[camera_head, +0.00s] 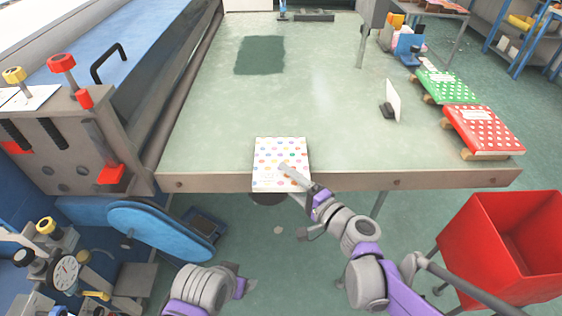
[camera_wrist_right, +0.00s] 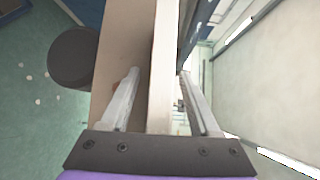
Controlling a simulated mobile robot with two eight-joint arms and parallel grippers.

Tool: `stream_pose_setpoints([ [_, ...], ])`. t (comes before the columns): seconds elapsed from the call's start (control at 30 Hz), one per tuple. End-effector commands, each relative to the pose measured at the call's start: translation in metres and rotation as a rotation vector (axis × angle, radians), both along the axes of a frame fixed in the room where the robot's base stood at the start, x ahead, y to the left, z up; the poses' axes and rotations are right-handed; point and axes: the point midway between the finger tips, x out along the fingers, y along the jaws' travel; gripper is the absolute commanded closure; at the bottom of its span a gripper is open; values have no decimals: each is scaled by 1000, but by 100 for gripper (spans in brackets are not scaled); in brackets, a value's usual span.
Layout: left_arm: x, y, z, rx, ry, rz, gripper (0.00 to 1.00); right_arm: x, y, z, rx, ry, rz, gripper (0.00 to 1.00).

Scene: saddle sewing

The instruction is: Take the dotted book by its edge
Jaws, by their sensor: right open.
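The dotted book (camera_head: 268,153) is white with coloured dots and lies flat at the table's front edge, its near end jutting past the edge. My right gripper (camera_head: 287,169) is at its near right part, one finger above the cover. In the right wrist view, the book's pale edge (camera_wrist_right: 163,50) runs between the two open fingers of the right gripper (camera_wrist_right: 159,76). Gaps show beside the book, so the jaws do not appear closed on it.
The green table (camera_head: 220,120) is mostly clear around the book. A white upright panel (camera_head: 393,100) stands at right. A red bin (camera_head: 490,235) is at lower right, a blue-wheeled machine (camera_head: 160,230) at left.

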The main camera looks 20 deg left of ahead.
Motion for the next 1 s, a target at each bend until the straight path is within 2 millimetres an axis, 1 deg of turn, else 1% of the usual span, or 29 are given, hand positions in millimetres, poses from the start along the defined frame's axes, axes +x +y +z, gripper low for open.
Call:
stream_pose_setpoints([
  [0.17,0,0,0,0,0,0,26,0,0,0,0,0,0,38],
  [0.2,0,0,0,0,0,0,26,0,0,0,0,0,0,45],
  [0.27,0,0,0,0,0,0,26,0,0,0,0,0,0,55],
  [0.3,0,0,0,0,0,0,26,0,0,0,0,0,0,63],
  [0.37,0,0,0,0,0,0,26,0,0,0,0,0,0,74],
  [0.5,0,0,0,0,0,0,26,0,0,0,0,0,0,99],
  [0.53,0,0,0,0,0,0,26,0,0,0,0,0,0,100],
  [1.0,0,0,0,0,0,0,26,0,0,0,0,0,0,100],
])
